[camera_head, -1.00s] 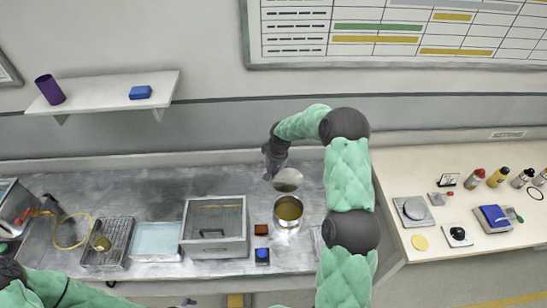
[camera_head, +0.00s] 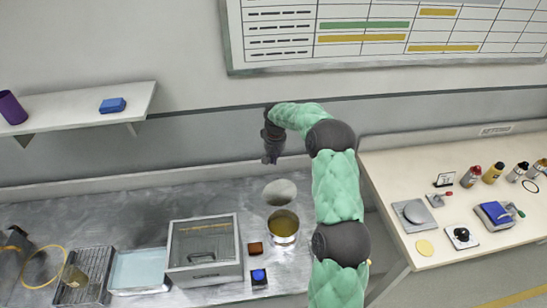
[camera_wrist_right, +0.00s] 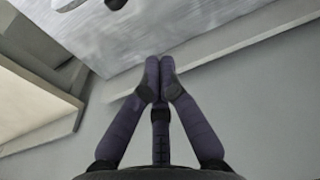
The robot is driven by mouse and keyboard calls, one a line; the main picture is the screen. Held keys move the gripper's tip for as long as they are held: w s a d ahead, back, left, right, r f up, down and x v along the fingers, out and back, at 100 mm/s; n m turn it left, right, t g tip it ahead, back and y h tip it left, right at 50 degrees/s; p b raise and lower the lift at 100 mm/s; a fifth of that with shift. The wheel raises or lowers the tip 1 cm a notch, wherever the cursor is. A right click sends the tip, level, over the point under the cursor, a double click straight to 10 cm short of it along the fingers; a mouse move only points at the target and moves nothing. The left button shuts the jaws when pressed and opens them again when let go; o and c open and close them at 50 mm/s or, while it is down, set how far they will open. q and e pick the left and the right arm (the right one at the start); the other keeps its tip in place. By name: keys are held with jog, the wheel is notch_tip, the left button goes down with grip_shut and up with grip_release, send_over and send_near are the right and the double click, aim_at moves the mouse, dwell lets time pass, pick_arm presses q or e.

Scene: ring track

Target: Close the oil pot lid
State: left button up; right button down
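The metal oil pot (camera_head: 283,226) stands on the steel counter, with yellowish oil visible inside. Its round grey lid (camera_head: 280,192) stands open at the pot's back rim. My right gripper (camera_head: 270,159) hangs above and behind the lid, apart from it, near the wall. In the right wrist view its finger pads (camera_wrist_right: 159,68) meet at the tips, with nothing seen between them. My left gripper is not in view.
A glass-topped box (camera_head: 204,250), a brown block (camera_head: 255,248) and a blue-topped block (camera_head: 259,277) sit left of the pot. A pale side table (camera_head: 450,165) with bottles and small devices is at the right. Counter behind the box is clear.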

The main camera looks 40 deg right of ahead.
aim_at(279, 190)
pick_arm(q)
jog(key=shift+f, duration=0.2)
pick_arm(e)
jog(key=shift+s+a+f, duration=0.25)
jog(key=shift+s+f, duration=0.25)
jog(key=shift+f, duration=0.3)
jog(key=shift+s+a+f, duration=0.3)
jog(key=shift+s+f, duration=0.15)
jog(key=shift+f, duration=0.35)
jog(key=shift+s+a+f, duration=0.25)
jog(key=shift+s+f, duration=0.25)
jog(key=shift+f, duration=0.3)
pick_arm(q)
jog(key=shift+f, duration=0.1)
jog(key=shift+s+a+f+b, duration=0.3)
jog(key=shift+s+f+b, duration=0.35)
jog(key=shift+b, duration=0.25)
pick_arm(e)
jog(key=shift+s+a+r+t, duration=0.15)
jog(key=shift+s+t, duration=0.15)
jog(key=shift+s, duration=0.05)
